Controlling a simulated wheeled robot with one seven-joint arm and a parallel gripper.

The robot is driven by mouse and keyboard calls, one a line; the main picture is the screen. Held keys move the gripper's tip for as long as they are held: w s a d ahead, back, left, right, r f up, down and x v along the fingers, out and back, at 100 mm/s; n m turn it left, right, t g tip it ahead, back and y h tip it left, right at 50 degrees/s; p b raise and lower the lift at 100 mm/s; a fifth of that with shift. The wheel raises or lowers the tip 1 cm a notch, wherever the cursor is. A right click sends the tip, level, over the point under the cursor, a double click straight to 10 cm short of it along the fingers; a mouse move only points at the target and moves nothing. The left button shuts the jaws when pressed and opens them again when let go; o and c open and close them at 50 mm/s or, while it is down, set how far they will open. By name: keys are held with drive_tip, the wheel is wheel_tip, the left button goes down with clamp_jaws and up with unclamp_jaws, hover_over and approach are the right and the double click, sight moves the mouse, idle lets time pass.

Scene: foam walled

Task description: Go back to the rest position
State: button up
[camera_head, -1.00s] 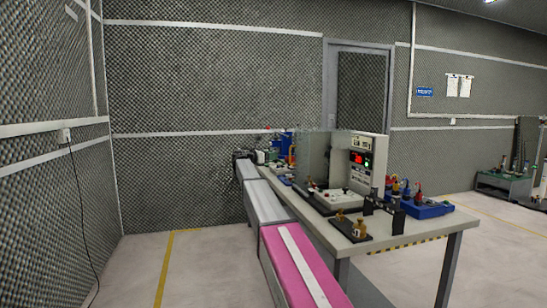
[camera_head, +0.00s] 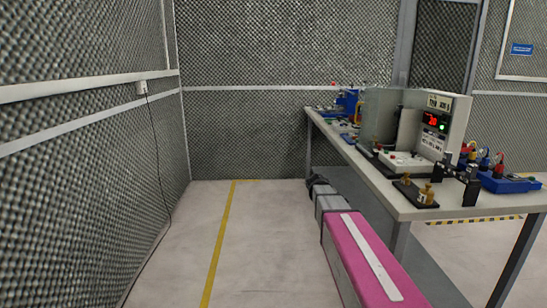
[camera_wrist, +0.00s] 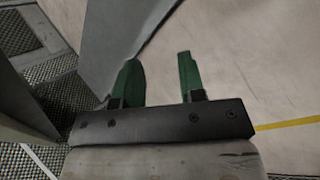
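My arm reaches forward and low along the left side of the table (camera_head: 497,205) in the head view. My gripper, at the far end of it, shows only as a small dark shape in that view. In the wrist view the two green fingers of my gripper (camera_wrist: 157,62) stand apart with nothing between them. Pale floor and a grey surface lie beyond the fingers.
The table holds a white instrument (camera_head: 440,130) with a lit display, brass weights (camera_head: 426,194) on a black base, and blue trays (camera_head: 508,184). A foam wall (camera_head: 80,180) with a hanging cable stands at left. The floor (camera_head: 260,250) between is clear.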

drive_tip(key=s+a+f+m+y, duration=0.2)
drive_tip(key=s+f+m, duration=0.1)
drive_tip(key=s, duration=0.5)
drive_tip(key=s+a+f+m+g+y, duration=0.1)
drive_tip(key=s+a+f+m+y, duration=0.1)
drive_tip(key=s, duration=0.6)
drive_tip(key=s+a+f+m+g+y, duration=0.1)
drive_tip(key=s+a+f+m+y, duration=0.2)
drive_tip(key=s, duration=0.5)
wheel_tip(320, 180, down, 4)
drive_tip(key=shift+a+r+m, duration=0.15)
drive_tip(key=shift+a+m, duration=0.6)
drive_tip(key=shift+m, duration=0.25)
drive_tip(key=shift+w, duration=0.15)
